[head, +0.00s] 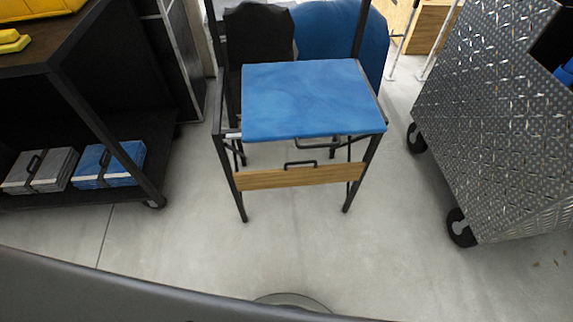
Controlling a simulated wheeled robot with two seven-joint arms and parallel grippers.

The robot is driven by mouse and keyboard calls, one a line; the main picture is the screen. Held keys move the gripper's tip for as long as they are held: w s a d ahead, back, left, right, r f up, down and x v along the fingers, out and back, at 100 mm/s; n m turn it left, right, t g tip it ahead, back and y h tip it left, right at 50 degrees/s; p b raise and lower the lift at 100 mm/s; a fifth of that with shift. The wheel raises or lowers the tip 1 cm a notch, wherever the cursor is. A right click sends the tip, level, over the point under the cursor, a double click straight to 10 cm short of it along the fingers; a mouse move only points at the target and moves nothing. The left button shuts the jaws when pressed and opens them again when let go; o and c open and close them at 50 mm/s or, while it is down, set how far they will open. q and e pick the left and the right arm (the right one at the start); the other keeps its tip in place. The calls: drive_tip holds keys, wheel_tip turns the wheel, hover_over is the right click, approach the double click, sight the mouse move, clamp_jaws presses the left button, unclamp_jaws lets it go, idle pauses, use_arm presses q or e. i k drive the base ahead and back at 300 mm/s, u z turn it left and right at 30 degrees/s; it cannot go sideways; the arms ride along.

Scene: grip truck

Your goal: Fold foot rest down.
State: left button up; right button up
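A tall chair with a blue seat (310,98) and black metal legs stands in the middle of the head view, facing me. A wooden slat, the foot rest (299,176), spans between its front legs below the seat. A black handle (300,164) sits along the top edge of the slat. The slat shows its broad face toward me and looks roughly upright; its exact angle is hard to tell. Neither of my grippers is in view.
A dark shelf cart (84,95) with grey and blue cases stands at the left. A diamond-plate metal cart (490,120) on black casters stands at the right. Black and blue bundles (340,40) are behind the chair. The concrete floor (330,255) before the chair is clear.

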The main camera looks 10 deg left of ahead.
sight(316, 174)
drive_tip(key=k, duration=1.3)
drive_tip(key=z, duration=0.75)
drive_tip(key=i, duration=1.3)
